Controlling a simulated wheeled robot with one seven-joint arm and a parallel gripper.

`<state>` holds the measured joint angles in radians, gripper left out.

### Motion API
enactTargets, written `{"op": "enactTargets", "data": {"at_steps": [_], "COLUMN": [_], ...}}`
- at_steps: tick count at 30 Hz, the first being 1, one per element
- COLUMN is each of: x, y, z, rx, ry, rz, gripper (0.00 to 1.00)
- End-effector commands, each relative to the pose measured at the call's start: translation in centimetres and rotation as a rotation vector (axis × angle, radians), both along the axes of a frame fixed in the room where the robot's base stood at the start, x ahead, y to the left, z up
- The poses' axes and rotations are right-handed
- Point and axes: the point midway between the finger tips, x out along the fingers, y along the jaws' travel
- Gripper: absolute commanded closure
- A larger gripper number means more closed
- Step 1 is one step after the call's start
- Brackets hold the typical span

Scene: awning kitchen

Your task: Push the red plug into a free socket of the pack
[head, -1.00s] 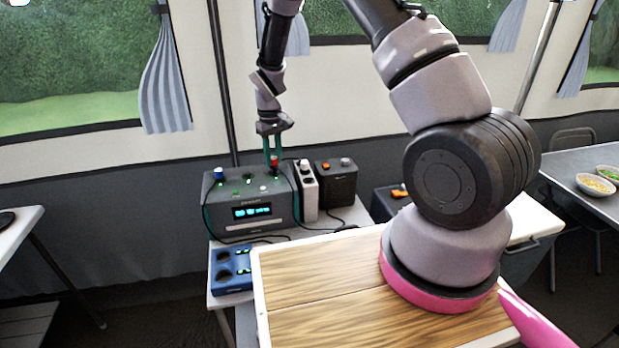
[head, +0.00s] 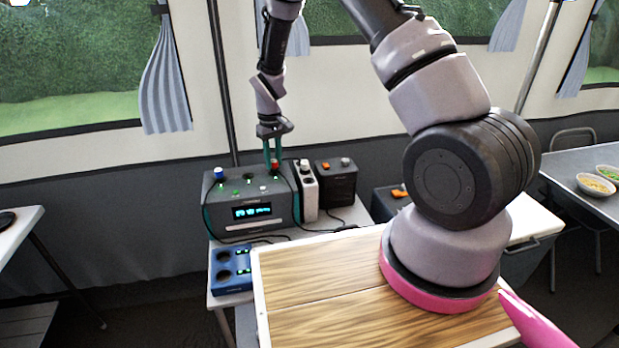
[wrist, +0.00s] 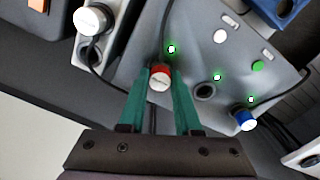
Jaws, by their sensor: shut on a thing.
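The pack is a grey box (head: 229,212) with a lit display, at the back of the small table in the head view; its top (wrist: 190,60) shows in the wrist view. My gripper (head: 273,160) points down at the pack's right side, its green fingers shut on the red plug (wrist: 160,78). The plug is over the pack's top, by one green light; whether it touches or sits in a socket there is hidden. An empty dark socket (wrist: 205,91) lies beside it. A blue plug (wrist: 245,120) stands at the other end of the row.
A white strip with a knob (head: 308,190) and a black box (head: 337,183) stand close to the pack's right. A blue charger (head: 232,268) lies in front. Dark cables run around the pack. A wooden board (head: 320,275) fills the near side.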

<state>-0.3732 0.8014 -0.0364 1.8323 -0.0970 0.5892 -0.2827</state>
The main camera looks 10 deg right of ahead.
Motion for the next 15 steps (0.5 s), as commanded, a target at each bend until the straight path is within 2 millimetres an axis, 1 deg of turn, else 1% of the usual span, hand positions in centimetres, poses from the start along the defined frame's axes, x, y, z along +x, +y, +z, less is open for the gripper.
{"op": "enactTargets", "data": {"at_steps": [6,15], "x": [-0.01,0.0], "y": [0.0,0.0], "z": [-0.44,-0.44], "rx": [0.0,0.0], "ry": [0.001,0.0], "rz": [0.0,0.0], "gripper": [1.0,1.0]}}
